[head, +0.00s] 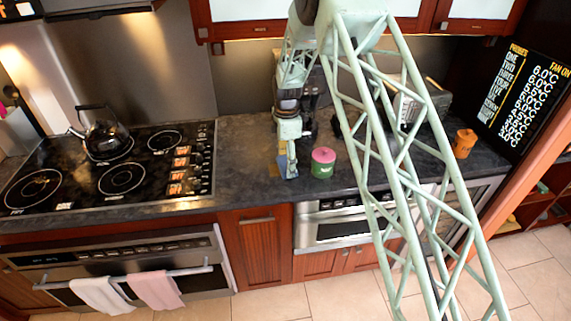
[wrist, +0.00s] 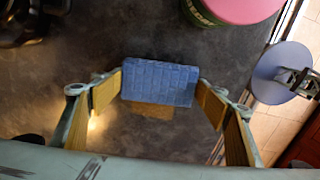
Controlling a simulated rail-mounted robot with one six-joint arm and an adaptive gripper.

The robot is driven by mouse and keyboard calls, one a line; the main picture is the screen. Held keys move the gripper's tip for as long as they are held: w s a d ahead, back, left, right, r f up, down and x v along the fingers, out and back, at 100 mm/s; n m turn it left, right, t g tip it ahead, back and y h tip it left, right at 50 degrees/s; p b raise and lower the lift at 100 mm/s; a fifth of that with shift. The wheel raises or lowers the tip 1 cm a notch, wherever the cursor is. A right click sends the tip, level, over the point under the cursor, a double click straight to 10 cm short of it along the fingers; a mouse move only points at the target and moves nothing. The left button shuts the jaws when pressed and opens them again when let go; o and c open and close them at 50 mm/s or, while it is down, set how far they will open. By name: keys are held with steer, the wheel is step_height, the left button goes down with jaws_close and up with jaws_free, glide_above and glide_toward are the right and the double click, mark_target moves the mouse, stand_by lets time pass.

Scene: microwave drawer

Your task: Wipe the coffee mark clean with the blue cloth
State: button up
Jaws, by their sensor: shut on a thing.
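My gripper (head: 287,158) is low over the dark countertop, between the stove and the microwave drawer. It is shut on the blue cloth (wrist: 160,82), a folded block held between the two fingertips in the wrist view. In the head view the cloth (head: 291,168) shows as a small blue patch below my gripper. The brown coffee mark (wrist: 153,111) lies on the counter, partly covered by the cloth in the wrist view. In the head view a brown patch of the mark (head: 273,171) shows just left of the cloth. I cannot tell whether the cloth touches the counter.
A green canister with a pink lid (head: 323,163) stands close to the right of my gripper. A black kettle (head: 105,135) stands on the stove (head: 70,190) at left. A toaster (head: 408,105) and an orange jar (head: 464,143) stand farther right.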

steer(key=shift+d, duration=0.15)
steer(key=shift+w+d+f, duration=0.1)
steer(key=shift+w+d, duration=0.05)
steer(key=shift+d, duration=0.7)
steer(key=shift+b, duration=0.45)
steer(key=shift+a+f, duration=0.1)
steer(key=shift+a, duration=0.05)
steer(key=shift+s+a, duration=0.2)
steer(key=shift+a, duration=0.65)
steer(key=shift+a, duration=0.15)
steer(key=shift+a+b, duration=0.3)
steer(key=shift+a, duration=0.5)
steer(key=shift+s+a, duration=0.1)
